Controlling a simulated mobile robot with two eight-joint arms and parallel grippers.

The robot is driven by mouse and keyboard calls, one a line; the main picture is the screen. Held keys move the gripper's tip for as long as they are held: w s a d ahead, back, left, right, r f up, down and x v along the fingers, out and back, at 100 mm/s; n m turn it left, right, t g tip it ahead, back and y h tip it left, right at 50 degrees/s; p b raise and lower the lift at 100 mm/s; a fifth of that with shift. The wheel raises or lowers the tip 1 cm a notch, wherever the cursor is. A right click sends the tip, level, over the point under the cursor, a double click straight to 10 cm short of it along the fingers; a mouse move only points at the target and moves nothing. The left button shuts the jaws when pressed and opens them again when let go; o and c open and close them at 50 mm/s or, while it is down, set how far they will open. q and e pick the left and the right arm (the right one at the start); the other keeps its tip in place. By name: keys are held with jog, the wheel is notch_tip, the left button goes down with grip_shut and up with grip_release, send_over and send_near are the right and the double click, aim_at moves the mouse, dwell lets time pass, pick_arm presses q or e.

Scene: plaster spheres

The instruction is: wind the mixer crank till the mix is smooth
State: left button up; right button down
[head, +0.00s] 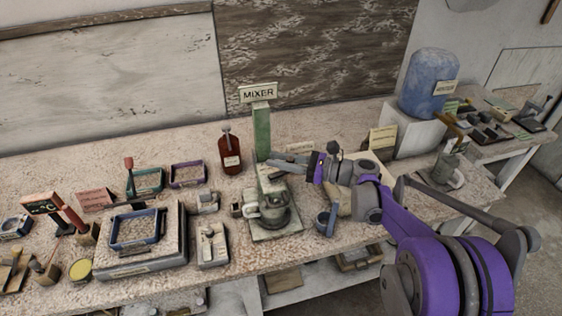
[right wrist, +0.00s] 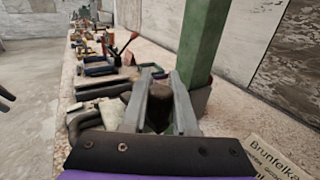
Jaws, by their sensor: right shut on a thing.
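The mixer stands mid-table: a green post (head: 262,135) with a MIXER sign (head: 258,92), and a pale base plate (head: 290,229) carrying a grey-green pot (head: 273,212). My right gripper (head: 288,173) reaches in from the right, above the pot and beside the post. In the right wrist view its fingers (right wrist: 162,82) are closed around a dark brownish piece (right wrist: 160,95), apparently the crank's grip, mostly hidden between them. The green post also shows there (right wrist: 202,45), just right of the fingers. The mix inside the pot cannot be made out. My left gripper is out of view.
A dark red bottle (head: 231,156) stands left of the post. A grey tray block (head: 140,262) lies to the left. A blue water jug (head: 428,82) stands at the back right.

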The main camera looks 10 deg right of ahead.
jog(key=n+g, duration=0.1)
jog(key=g, duration=0.1)
jog(key=n+g+y, duration=0.1)
jog(key=a+n+g+y, duration=0.1)
jog(key=g, duration=0.1)
jog(key=shift+w+n+g, duration=0.3)
jog(key=shift+w+n, duration=0.1)
jog(key=shift+w+a+n+g+p, duration=0.15)
jog(key=shift+a+n+g, duration=0.25)
jog(key=shift+n+g, duration=0.9)
jog(key=shift+s+a+n+g+p, duration=0.1)
jog(key=shift+a+n+g+p, duration=0.4)
jog(key=shift+g, duration=1.4)
jog(key=shift+d+n+b, duration=0.15)
jog(key=shift+n+b, duration=0.15)
jog(key=c, duration=0.7)
grip_release()
